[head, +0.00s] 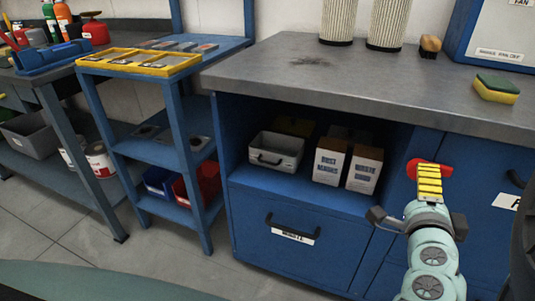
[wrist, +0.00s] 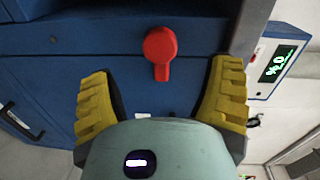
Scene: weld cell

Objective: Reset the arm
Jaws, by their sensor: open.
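My gripper (head: 429,180) has yellow ribbed fingers and is at the lower right of the head view, in front of the blue workbench cabinet (head: 262,243). In the wrist view my gripper (wrist: 160,80) is open and empty, one finger on each side. A red knob or lever (wrist: 160,46) with a round head and short stem is on the blue panel between and beyond the fingers. Its red edge (head: 413,168) shows beside the fingers in the head view, the rest hidden behind them. I cannot tell how far the fingertips are from it.
A grey worktop (head: 290,75) carries a green-yellow sponge (head: 496,88). Its open shelf holds a grey bin (head: 276,152) and white boxes (head: 330,162). A blue rack (head: 160,150) with a yellow tray (head: 139,63) stands left. A display box (wrist: 280,62) is right of the panel.

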